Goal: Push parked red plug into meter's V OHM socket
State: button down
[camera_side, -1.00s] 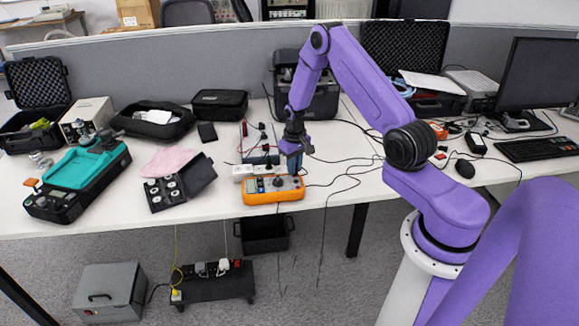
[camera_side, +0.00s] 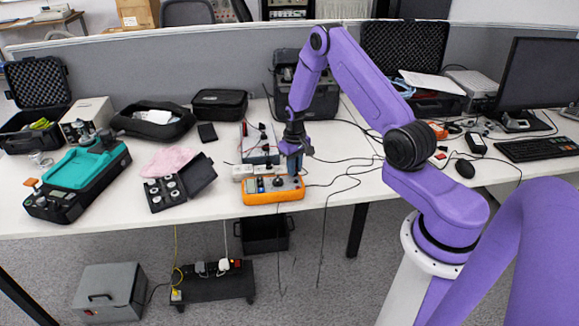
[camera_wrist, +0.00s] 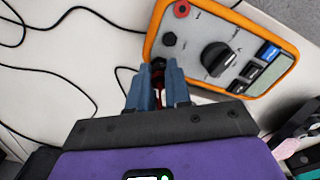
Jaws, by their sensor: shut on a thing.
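My gripper (camera_side: 294,170) points down at the meter's right end in the side view. In the wrist view my gripper's blue fingers (camera_wrist: 158,82) are shut on the red plug (camera_wrist: 158,75), which is mostly hidden between them. The fingertips are by the meter's edge near the dark socket. I cannot tell whether the plug touches a socket.
Dark cables (camera_wrist: 85,65) run loose over the table beside the meter. An open black case (camera_side: 182,185) lies to the left. The table in front of the meter is a narrow strip.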

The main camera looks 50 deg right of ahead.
jog(key=shift+f, duration=0.1)
dwell(0.5)
jog(key=c, duration=1)
grip_release()
jog(key=shift+r, duration=2.5)
